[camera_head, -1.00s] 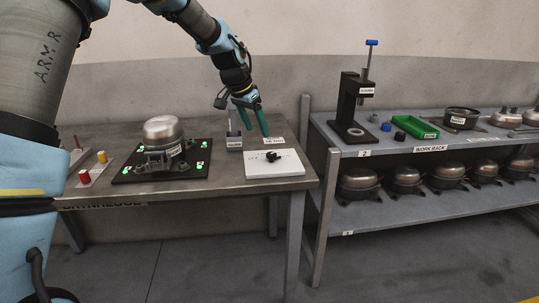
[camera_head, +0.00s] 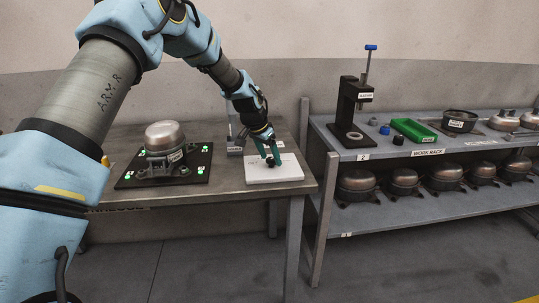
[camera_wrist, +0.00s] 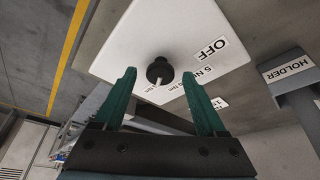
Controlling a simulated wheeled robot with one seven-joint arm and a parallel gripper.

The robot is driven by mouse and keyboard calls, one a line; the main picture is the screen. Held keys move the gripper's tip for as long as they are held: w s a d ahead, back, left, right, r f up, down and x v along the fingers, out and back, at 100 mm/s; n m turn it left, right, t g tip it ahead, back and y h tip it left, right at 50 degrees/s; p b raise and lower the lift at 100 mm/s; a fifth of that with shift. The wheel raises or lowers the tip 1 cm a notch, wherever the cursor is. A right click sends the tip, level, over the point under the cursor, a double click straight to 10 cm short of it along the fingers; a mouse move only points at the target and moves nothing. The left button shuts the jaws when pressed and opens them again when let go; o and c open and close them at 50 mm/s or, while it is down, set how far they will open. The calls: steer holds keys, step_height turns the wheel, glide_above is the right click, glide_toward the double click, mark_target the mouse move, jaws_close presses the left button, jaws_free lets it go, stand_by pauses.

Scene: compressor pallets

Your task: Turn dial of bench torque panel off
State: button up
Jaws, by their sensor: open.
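The bench torque panel (camera_head: 289,172) is a white plate on the right end of the bench; it also shows in the wrist view (camera_wrist: 120,45). Its black dial (camera_wrist: 160,71) has a pale pointer directed toward the lower left, near the "5 N" markings. The "OFF" label (camera_wrist: 213,47) is to the right of the dial. My gripper (camera_head: 272,163) is over the panel at the dial. In the wrist view its green fingers (camera_wrist: 162,88) are spread, with the dial between and just beyond the tips. Head view partly hides the dial behind the fingers.
A holder (camera_wrist: 289,72) stands beside the panel, close to my gripper. A compressor (camera_head: 165,138) sits on a black plate with green lights to the left. A work rack (camera_head: 428,153) with a press, green bin and several compressors stands to the right.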

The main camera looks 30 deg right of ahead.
jaws_close()
stand_by(0.6)
